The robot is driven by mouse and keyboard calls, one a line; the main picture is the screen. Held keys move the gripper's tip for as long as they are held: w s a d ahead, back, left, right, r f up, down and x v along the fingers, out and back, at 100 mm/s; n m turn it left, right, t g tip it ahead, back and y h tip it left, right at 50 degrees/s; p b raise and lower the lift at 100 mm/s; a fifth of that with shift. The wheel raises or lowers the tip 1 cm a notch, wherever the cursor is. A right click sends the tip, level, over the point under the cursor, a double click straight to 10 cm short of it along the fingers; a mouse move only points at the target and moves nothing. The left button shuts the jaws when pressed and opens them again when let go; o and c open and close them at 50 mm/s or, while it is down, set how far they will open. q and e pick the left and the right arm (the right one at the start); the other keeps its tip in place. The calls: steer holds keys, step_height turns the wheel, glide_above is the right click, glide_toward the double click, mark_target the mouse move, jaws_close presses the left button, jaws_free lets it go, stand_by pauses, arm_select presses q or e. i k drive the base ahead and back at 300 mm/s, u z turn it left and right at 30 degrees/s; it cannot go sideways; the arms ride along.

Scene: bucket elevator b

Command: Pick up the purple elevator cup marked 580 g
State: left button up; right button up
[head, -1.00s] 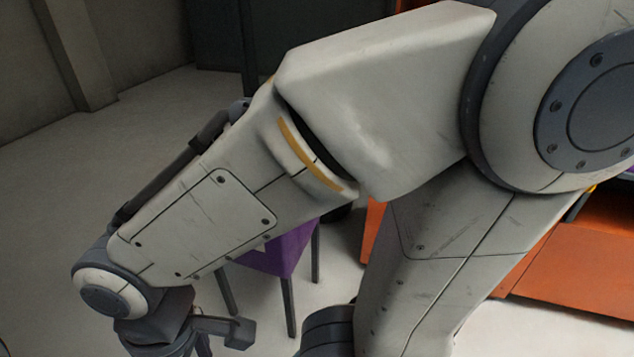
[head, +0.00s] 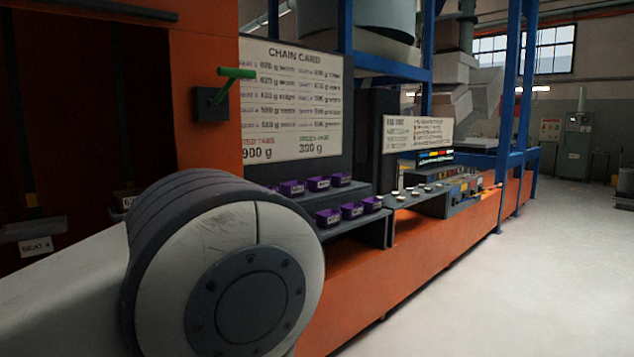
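Several small purple cups with white labels stand in two rows on a dark stepped rack (head: 352,232). The upper row includes a left cup (head: 292,188), a middle cup (head: 318,184) and a right cup (head: 341,180). The lower row shows a left cup (head: 328,217), a middle cup (head: 352,211) and a right cup (head: 372,204). The labels are too small to read, so I cannot tell which is marked 580 g. My large arm joint hides the rack's left end. Neither gripper is in view.
A chain card (head: 292,100) hangs behind the rack. A bench with small round items (head: 415,192) continues right. Clear floor (head: 500,290) lies at right.

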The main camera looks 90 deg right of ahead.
mark_target(342, 180)
steer(key=z, duration=2.85)
